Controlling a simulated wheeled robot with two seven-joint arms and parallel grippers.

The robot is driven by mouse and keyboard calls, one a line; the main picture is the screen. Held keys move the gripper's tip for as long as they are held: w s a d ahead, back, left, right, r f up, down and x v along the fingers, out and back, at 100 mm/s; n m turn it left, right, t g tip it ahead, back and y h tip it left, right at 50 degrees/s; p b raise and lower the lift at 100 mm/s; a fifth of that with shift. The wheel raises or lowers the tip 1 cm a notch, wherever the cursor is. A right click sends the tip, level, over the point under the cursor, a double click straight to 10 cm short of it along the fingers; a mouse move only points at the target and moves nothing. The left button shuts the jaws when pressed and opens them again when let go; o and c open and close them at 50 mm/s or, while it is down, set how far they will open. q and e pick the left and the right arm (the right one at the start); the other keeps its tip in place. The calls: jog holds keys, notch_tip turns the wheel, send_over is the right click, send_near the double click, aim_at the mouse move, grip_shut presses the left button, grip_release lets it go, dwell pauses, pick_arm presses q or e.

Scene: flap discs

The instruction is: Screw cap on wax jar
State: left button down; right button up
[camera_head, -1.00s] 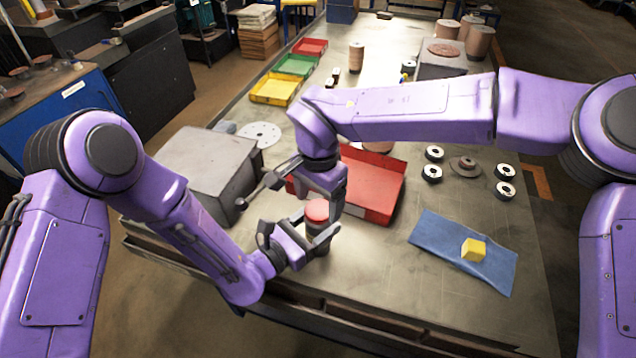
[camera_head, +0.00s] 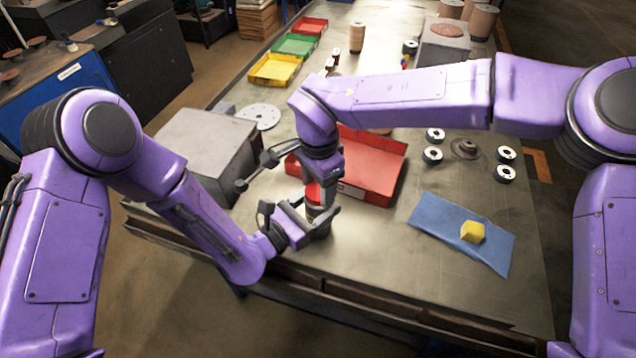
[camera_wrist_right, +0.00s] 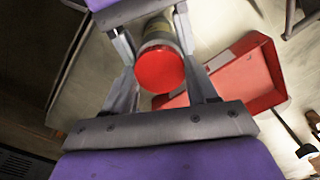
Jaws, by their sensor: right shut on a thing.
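The wax jar (camera_wrist_right: 158,34) stands upright near the table's front edge, its body largely hidden by both grippers. Its red cap (camera_wrist_right: 161,70) is on top of it, end-on in the right wrist view; whether the threads are engaged cannot be seen. The cap (camera_head: 313,193) also shows in the head view. My left gripper (camera_head: 316,217) is around the jar body from the front left and shut on it. My right gripper (camera_head: 314,188) comes down from above, its fingers on either side of the cap and shut on it.
A red tray (camera_head: 385,190) lies just behind the grippers, and a grey metal box (camera_head: 205,150) stands to the left. Several small discs lie behind the cloth. The table's front right is clear.

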aim_at(319, 191)
jog(key=m, duration=2.1)
jog(key=shift+m, duration=0.3)
jog(key=m, duration=0.6)
jog(key=shift+f, duration=0.1)
jog(key=o, duration=1.2)
jog(key=shift+o, duration=0.2)
notch_tip(319, 191, up, 12)
